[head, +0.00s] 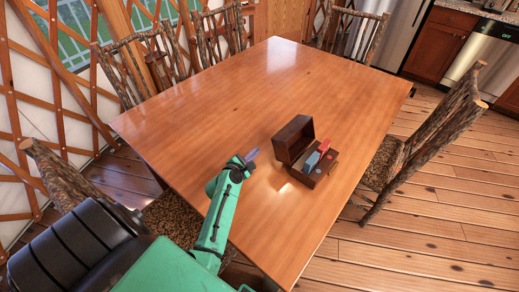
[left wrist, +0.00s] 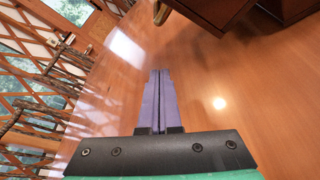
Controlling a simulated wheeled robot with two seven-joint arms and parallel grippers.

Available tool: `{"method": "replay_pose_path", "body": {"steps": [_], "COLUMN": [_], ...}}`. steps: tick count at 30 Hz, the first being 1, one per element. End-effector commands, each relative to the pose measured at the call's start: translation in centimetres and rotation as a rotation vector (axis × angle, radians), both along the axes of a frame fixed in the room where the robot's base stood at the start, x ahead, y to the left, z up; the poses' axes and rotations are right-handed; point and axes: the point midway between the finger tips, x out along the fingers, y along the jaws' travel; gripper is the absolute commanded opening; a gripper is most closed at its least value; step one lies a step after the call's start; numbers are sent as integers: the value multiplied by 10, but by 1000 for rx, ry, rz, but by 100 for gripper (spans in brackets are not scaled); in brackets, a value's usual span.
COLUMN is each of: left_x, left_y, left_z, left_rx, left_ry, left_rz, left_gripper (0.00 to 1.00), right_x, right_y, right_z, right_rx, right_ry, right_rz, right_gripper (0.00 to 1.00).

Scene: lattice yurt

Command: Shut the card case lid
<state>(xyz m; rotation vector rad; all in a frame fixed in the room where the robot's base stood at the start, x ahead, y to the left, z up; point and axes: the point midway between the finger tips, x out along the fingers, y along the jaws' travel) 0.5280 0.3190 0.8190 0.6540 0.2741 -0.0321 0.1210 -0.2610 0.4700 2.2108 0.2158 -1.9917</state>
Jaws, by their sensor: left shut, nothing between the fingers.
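A dark brown wooden card case (head: 317,178) sits on the table, with red and blue cards or tabs showing inside it. Its lid (head: 293,138) stands open on the far left side, tilted up. My left gripper (head: 252,155) is just left of the case, low over the table and apart from it. In the left wrist view, its purple fingers (left wrist: 160,72) are together with nothing between them. Part of the dark case (left wrist: 290,10) shows at the top right of that view, ahead of the fingers. My right gripper is in neither view.
The wooden table (head: 200,110) is otherwise bare, with wide free room beyond and left of the case. Rustic branch chairs stand around it, one at the right (head: 425,140) and others at the far side (head: 150,65). Lattice walls are at the left.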

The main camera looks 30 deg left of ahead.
Motion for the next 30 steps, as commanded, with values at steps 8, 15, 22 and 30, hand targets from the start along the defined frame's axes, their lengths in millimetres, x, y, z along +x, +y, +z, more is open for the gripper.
{"method": "replay_pose_path", "body": {"steps": [8, 15, 22, 30], "left_x": [61, 67, 66, 66], "left_y": [2, -15, -20, -19], "left_z": [-24, 12, 13, 13], "left_rx": [4, 5, 6, 10], "left_ry": [-3, 3, 2, 2], "left_rz": [-4, -5, -3, -4], "left_gripper": [0, 0, 0, 0], "right_x": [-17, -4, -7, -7], "right_y": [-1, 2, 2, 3], "right_z": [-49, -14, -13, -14], "right_rx": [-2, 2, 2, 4], "right_ry": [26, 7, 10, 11], "right_rz": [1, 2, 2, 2], "right_gripper": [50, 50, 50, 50]}}
